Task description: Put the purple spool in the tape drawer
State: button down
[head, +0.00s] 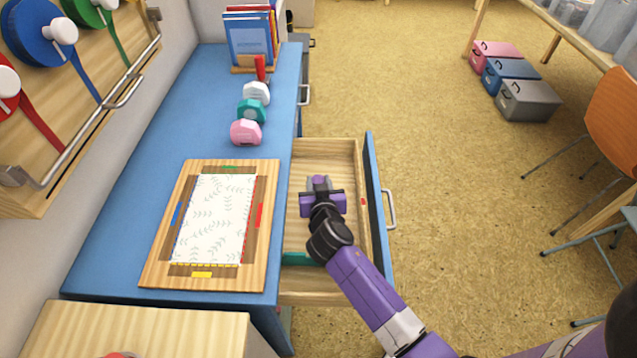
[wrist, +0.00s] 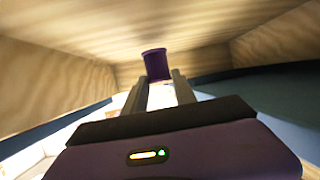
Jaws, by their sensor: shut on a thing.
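The purple spool (wrist: 155,64) is a small dark purple cylinder with a wider rim, at the fingertips of my gripper (wrist: 157,82) in the wrist view. The fingers are shut on it. In the head view my gripper (head: 321,192) is over the open drawer, with its purple body hiding most of the fingers and spool. The drawer (head: 347,235) is pale wood with a blue front, pulled out from the blue bench. Pale wooden walls surround the spool in the wrist view. I cannot tell whether the spool touches the drawer floor.
A wooden board with a patterned white sheet (head: 214,215) lies on the blue bench (head: 178,120) left of the drawer. White, teal and pink dispensers (head: 246,132) stand behind it. A green thing (head: 296,258) lies in the drawer. Open floor is to the right.

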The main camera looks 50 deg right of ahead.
jog(key=shift+f+b, duration=0.65)
jog(key=shift+b, duration=0.15)
jog(key=c, duration=1)
grip_release()
jog(key=shift+r, duration=0.1)
jog(key=shift+r+p, duration=0.75)
jog(key=shift+p, duration=0.2)
jog(key=b+v, duration=0.1)
jog(key=v, duration=1.1)
jog(key=shift+f, duration=0.1)
jog(key=shift+s, duration=0.1)
